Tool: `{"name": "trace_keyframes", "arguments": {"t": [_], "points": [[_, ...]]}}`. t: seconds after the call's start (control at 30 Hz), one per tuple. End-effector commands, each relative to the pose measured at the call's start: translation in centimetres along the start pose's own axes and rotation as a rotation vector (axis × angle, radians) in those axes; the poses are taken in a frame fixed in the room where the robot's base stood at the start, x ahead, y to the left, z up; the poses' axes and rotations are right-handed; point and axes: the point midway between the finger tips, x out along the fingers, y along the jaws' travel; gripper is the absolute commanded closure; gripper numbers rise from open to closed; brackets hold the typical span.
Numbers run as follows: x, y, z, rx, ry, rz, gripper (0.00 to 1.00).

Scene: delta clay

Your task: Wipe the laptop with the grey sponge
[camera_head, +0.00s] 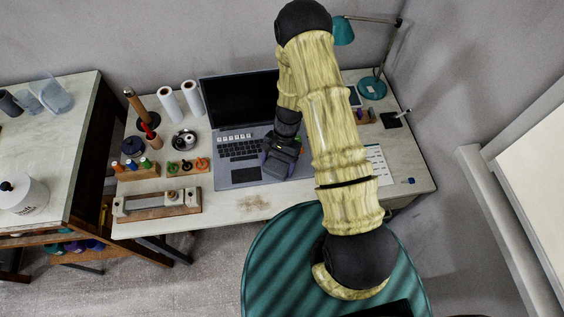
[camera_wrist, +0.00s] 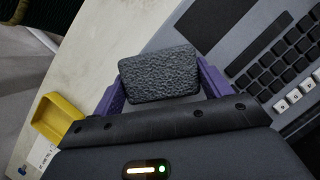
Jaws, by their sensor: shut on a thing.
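The open laptop (camera_head: 246,175) stands on the desk with its dark screen upright and its keyboard facing up. Its keyboard and touchpad also show at the right of the wrist view (camera_wrist: 243,30). My gripper (camera_head: 277,163) is over the right part of the laptop's keyboard deck. In the wrist view, its purple fingers (camera_wrist: 160,82) are shut on the dark grey sponge (camera_wrist: 160,75), one on each side. The sponge is over or close to the laptop's edge; I cannot tell whether it touches. My arm hides the laptop's right side in the head view.
A teal lamp (camera_head: 372,88) stands at the back right. Left of the laptop are white rolls (camera_head: 192,98), a tape roll (camera_head: 183,140) and small wooden racks (camera_head: 188,167). A yellow tray (camera_wrist: 56,118) lies near the gripper. The desk's front strip (camera_head: 225,208) is mostly clear.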

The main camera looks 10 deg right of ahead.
Motion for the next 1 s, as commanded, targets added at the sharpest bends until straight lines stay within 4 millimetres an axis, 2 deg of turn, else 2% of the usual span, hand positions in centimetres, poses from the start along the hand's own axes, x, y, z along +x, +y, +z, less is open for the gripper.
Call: {"name": "trace_keyframes", "arguments": {"t": [0.2,0.27,0.33,1.0], "points": [[0.3,-1.1,0.7,0.015,0.0,-0.005,0.48],[-0.3,-0.9,0.8,0.017,-0.001,-0.005,0.48],[-2.3,-1.0,1.5,0.016,0.003,-0.008,0.48],[-7.2,-0.9,3.7,0.016,0.0,-0.006,0.48]]}}
